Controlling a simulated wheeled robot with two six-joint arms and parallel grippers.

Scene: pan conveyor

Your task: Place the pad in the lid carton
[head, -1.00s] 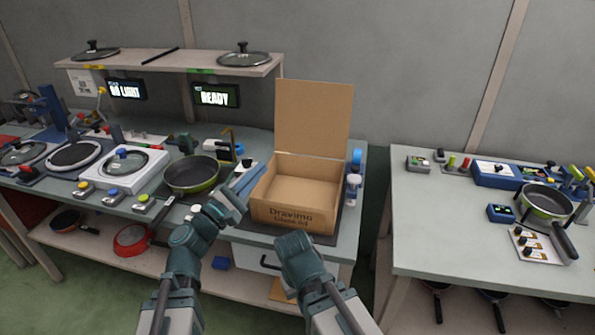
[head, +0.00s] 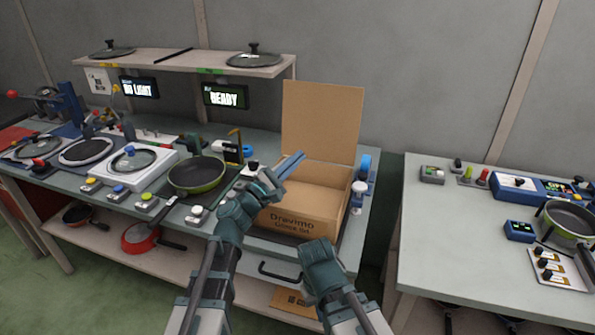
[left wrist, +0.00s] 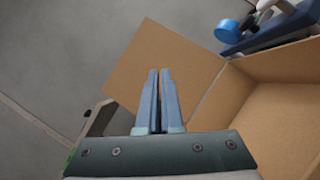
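The lid carton (head: 298,224) is an open brown cardboard box marked "Dravimo" on the bench, with its flap (head: 322,122) standing up at the back. It also shows in the left wrist view at the right (left wrist: 244,92). The part of its inside that I can see is bare. My left gripper (head: 296,160) is above the carton's left side, its blue fingers nearly together; in the left wrist view (left wrist: 159,72) nothing shows between them. My right gripper (head: 322,252) is low in front of the carton, and its fingers are hidden. I cannot make out a pad.
A green pan (head: 197,174) sits left of the carton, beside several stations with buttons. A blue tape roll (head: 365,164) and a bottle (head: 357,195) stand at its right. A shelf (head: 180,65) holds glass lids. A gap separates the right table (head: 430,225).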

